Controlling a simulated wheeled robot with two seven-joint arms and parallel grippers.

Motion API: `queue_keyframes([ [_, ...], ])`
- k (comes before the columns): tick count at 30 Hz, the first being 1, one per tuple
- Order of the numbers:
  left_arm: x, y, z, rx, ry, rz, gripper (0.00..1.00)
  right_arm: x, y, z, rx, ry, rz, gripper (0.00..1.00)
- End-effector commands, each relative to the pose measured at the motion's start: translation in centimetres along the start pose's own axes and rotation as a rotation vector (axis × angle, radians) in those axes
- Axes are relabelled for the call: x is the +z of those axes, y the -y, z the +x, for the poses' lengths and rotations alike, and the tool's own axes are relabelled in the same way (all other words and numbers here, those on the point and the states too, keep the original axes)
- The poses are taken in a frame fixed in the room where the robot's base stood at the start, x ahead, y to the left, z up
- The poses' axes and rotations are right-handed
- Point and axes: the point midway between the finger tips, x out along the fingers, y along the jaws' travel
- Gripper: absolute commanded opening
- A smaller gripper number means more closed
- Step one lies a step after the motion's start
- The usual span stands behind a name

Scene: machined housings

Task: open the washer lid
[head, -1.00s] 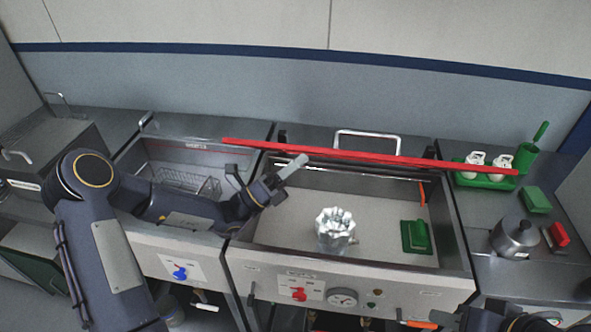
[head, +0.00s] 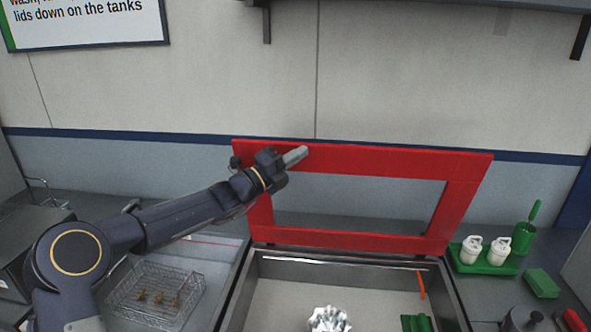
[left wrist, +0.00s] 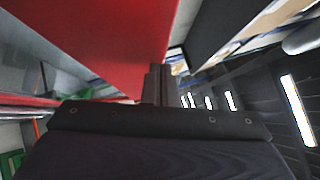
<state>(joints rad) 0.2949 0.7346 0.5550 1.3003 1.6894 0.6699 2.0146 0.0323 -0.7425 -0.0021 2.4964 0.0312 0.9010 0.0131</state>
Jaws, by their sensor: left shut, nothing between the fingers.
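The red washer lid (head: 360,160) is a rectangular frame with an open middle. It stands raised, close to upright, at the back edge of the washer tank (head: 380,290). My left gripper (head: 296,156) is shut and empty at the upper left corner of the lid, its fingertips overlapping the lid's top bar in the head view. In the left wrist view the red lid (left wrist: 100,40) fills the upper left, beside the shut fingers (left wrist: 155,85). I cannot tell whether they touch it. My right gripper is out of view.
A silvery machined part (head: 328,320) and a green block (head: 416,323) lie in the tank. A green tray (head: 485,265) with white bottles stands at right. A shelf (head: 420,4) hangs on the wall above.

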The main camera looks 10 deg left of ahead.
Motion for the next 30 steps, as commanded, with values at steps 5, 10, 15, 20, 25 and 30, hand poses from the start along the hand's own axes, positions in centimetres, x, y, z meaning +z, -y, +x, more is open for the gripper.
queue_keyframes([
  [5,0.3,0.4,0.4,-0.003,-0.001,0.002,0.00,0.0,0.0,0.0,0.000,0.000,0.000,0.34],
  [10,0.3,0.5,0.5,-0.005,-0.002,0.002,0.00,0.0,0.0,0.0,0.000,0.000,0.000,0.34],
  [15,0.3,0.6,0.5,-0.006,-0.003,0.002,0.00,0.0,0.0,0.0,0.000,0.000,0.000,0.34],
  [20,0.3,0.5,0.2,-0.006,-0.002,0.002,0.00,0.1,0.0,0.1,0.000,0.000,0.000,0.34],
  [25,0.3,0.2,-1.9,-0.004,0.000,0.003,0.00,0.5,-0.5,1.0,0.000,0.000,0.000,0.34],
  [30,0.3,0.2,-4.9,-0.003,0.000,0.004,0.00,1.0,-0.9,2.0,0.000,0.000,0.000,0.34],
])
